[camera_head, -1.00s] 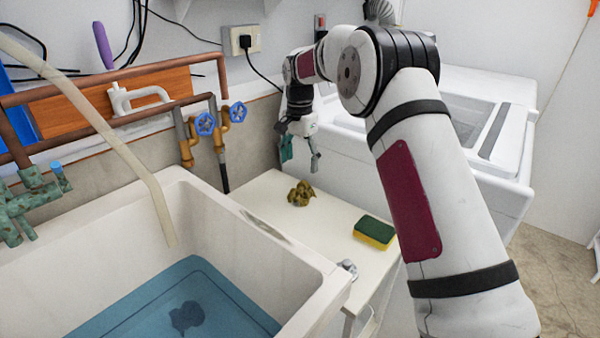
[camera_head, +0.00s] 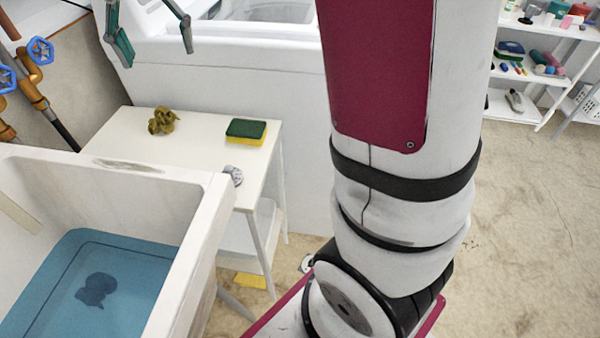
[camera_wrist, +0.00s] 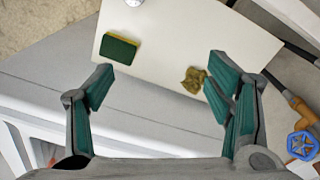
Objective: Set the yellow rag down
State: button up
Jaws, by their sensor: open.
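The yellow rag (camera_head: 163,120) lies crumpled on the white side table (camera_head: 205,158), toward its back left. The wrist view also shows the rag (camera_wrist: 193,80), beside the fingertip on the right and not between the fingers. My gripper (camera_head: 150,30) is open and empty, above and behind the table at the top edge of the head view. Its two teal-padded fingers (camera_wrist: 158,75) are spread wide in the wrist view.
A green and yellow sponge (camera_head: 246,132) lies on the same table. A sink (camera_head: 205,235) with blue water stands left of it. A white washing machine (camera_head: 220,75) is behind the table.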

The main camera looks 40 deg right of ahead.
jog(key=s+r+n, duration=0.1)
jog(key=s+n, duration=0.2)
jog(key=s, duration=1.4)
jog(key=s+f+n, duration=0.1)
jog(key=s+f, duration=0.2)
jog(key=s, duration=0.4)
jog(key=s+f+n, duration=0.2)
jog(key=s+f, duration=0.2)
jog(key=s, duration=0.4)
jog(key=shift+s+d+f+t, duration=0.15)
jog(key=shift+s+d+t, duration=0.15)
jog(key=shift+t, duration=0.1)
jog(key=shift+w, duration=0.1)
notch_tip(320, 180, up, 17)
jog(key=t+p, duration=0.3)
jog(key=p, duration=1.2)
